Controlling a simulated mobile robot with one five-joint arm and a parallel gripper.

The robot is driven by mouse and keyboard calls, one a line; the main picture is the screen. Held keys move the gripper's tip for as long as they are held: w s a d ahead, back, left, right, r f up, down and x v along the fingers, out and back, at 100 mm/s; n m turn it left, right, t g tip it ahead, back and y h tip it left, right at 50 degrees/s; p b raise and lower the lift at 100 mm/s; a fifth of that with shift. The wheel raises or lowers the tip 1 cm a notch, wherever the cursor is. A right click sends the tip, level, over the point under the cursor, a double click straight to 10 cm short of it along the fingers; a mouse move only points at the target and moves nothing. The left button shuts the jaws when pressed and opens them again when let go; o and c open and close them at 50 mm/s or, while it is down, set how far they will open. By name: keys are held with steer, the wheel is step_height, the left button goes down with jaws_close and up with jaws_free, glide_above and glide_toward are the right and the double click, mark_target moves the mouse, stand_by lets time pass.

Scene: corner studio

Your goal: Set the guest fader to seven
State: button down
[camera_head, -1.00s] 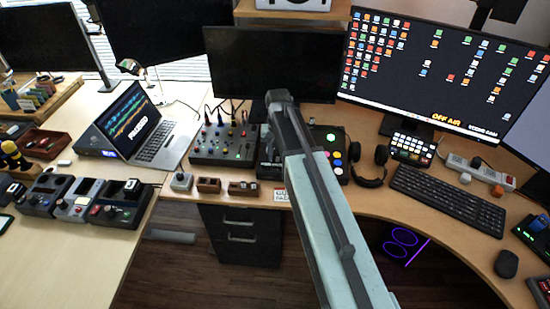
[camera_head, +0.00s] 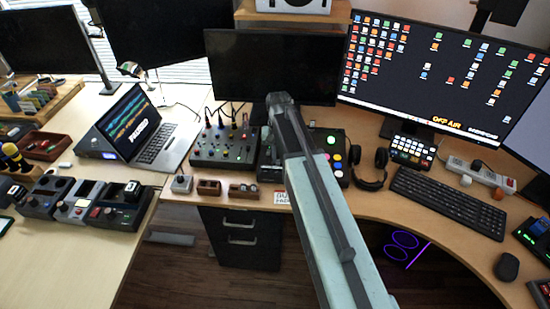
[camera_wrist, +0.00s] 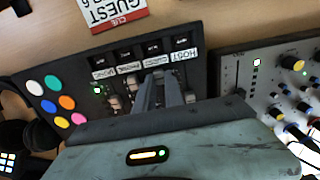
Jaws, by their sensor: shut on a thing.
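The dark fader panel (camera_wrist: 205,65) lies under my gripper in the wrist view, upside down, with several labelled channels. The label HOST (camera_wrist: 173,56) is readable; the other labels are hard to read. My gripper (camera_wrist: 160,84) reaches onto the channel beside HOST and is shut on a fader knob, which the fingers hide. Other pale fader knobs (camera_wrist: 115,102) stand to its left. The fader's scale and exact setting cannot be read. A red and white card marked GUEST (camera_wrist: 112,10) lies in front of the panel; it also shows in the head view (camera_head: 282,197).
Coloured round buttons (camera_wrist: 57,101) are on the same panel. A knobbed mixer (camera_head: 225,145) stands close to its left in the head view. Headphones (camera_head: 372,168) lie to the right. Small wooden boxes (camera_head: 209,187) sit near the desk edge.

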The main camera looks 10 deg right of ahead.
steer(key=shift+a, duration=0.15)
stand_by(0.5)
steer(key=w, duration=0.1)
steer(key=w+d, duration=0.1)
steer(key=w, duration=0.3)
steer(key=shift+d, duration=0.25)
steer(key=shift+s, duration=0.1)
steer(key=c, duration=1.4)
jaws_free()
steer(key=shift+c, duration=0.2)
step_height(320, 180, up, 8)
steer(key=p, duration=0.7)
steer(key=shift+p, duration=0.4)
steer(key=shift+f, duration=0.1)
